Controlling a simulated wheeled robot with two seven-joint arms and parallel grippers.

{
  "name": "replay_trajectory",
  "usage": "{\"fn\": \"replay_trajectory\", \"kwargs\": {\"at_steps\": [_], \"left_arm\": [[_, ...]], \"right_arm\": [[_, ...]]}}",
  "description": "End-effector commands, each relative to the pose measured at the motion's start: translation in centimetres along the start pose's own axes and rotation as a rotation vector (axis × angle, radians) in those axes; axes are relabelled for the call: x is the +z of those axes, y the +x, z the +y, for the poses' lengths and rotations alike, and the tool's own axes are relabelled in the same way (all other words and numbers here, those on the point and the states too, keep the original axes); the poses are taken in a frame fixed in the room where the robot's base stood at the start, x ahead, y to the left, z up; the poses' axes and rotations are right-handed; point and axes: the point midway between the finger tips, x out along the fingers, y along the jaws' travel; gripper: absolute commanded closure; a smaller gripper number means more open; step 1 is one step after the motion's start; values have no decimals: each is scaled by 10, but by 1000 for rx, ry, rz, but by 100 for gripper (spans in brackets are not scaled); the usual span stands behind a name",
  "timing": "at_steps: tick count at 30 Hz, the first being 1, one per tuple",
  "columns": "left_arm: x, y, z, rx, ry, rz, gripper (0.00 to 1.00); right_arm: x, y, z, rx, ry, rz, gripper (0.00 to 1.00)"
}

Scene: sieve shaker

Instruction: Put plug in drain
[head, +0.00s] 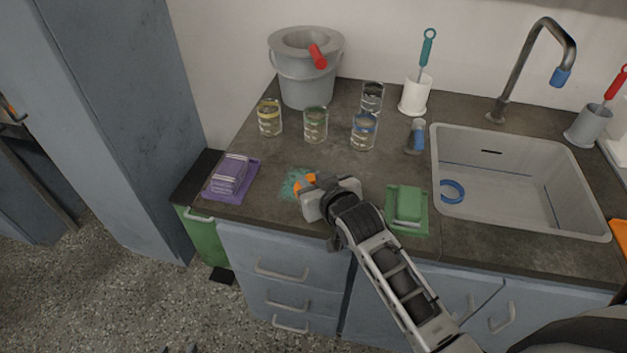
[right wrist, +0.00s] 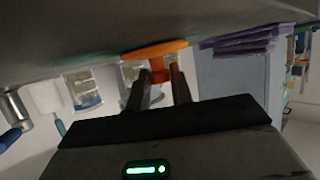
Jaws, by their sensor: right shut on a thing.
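My right gripper (head: 307,184) is shut on an orange plug (right wrist: 155,50), a flat disc with a short stem between the two fingers. In the head view the plug (head: 305,181) shows only partly, over the counter by a teal patch. In the right wrist view the disc is close to the counter surface; I cannot tell whether it touches. The grey sink (head: 530,205) is at the right, well away from the plug. A blue ring (head: 452,190) lies at its left side; no drain hole shows clearly. Dark tips of my left gripper (head: 182,349) barely show at the bottom edge.
A green sponge (head: 408,203) on a green cloth stands between my right gripper and the sink. Several glasses (head: 316,124), a bucket (head: 305,80) and a brush holder (head: 415,95) stand behind. The faucet (head: 515,75) arches over the sink.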

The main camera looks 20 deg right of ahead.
Motion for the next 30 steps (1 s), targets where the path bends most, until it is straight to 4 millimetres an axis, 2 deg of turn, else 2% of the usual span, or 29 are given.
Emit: {"fn": "replay_trajectory", "kwargs": {"at_steps": [4,5,7,17,19,23,30], "left_arm": [[3,0,0,1,0,-4,64],[3,0,0,1,0,-5,64],[4,0,1,1,-1,-8,64],[7,-3,2,3,-2,-16,64],[7,-3,2,2,-2,-16,64],[6,-4,2,2,-2,-15,64],[4,-3,1,0,1,-13,64]], "right_arm": [[3,1,0,0,1,0,100],[4,1,0,0,1,-1,75],[3,1,0,0,0,-1,56],[0,0,0,0,0,0,56],[0,-5,0,0,0,-1,56],[0,-27,0,0,1,-2,56],[1,-80,0,0,1,-2,56]]}}
